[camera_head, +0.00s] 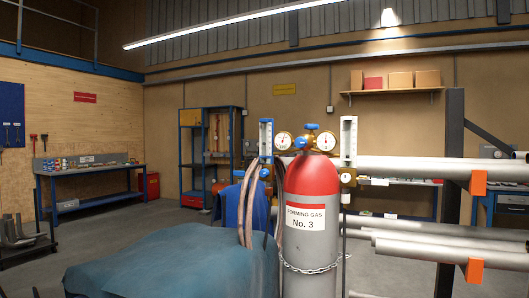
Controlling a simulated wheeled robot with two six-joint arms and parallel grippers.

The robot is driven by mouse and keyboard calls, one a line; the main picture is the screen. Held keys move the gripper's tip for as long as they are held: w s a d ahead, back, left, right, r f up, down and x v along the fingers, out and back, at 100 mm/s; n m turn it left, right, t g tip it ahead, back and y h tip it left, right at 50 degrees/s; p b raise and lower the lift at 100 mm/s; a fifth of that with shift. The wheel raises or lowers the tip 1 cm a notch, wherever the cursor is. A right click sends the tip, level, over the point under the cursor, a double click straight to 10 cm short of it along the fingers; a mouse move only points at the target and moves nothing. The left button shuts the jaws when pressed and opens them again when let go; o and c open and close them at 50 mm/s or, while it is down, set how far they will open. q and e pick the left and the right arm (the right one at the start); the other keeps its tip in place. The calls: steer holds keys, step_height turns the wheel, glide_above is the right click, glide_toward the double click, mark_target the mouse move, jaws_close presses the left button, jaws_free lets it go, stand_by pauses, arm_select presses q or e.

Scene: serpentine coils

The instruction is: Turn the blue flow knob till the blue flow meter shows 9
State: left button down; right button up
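The blue flow meter (266,138) is an upright tube in a blue frame, left of the gas cylinder's neck. A small blue knob (265,173) sits at its lower end. The meter's scale and float are too small to read. A second flow meter (348,137), with a pale frame and brass fittings below, stands on the right. Neither of my grippers is in view.
A grey cylinder with a red top (311,215), labelled "FORMING GAS No. 3", stands in front, chained. Two gauges flank its neck. A blue-green cover (165,255) fills the lower left. Metal pipes (430,170) on a rack extend right.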

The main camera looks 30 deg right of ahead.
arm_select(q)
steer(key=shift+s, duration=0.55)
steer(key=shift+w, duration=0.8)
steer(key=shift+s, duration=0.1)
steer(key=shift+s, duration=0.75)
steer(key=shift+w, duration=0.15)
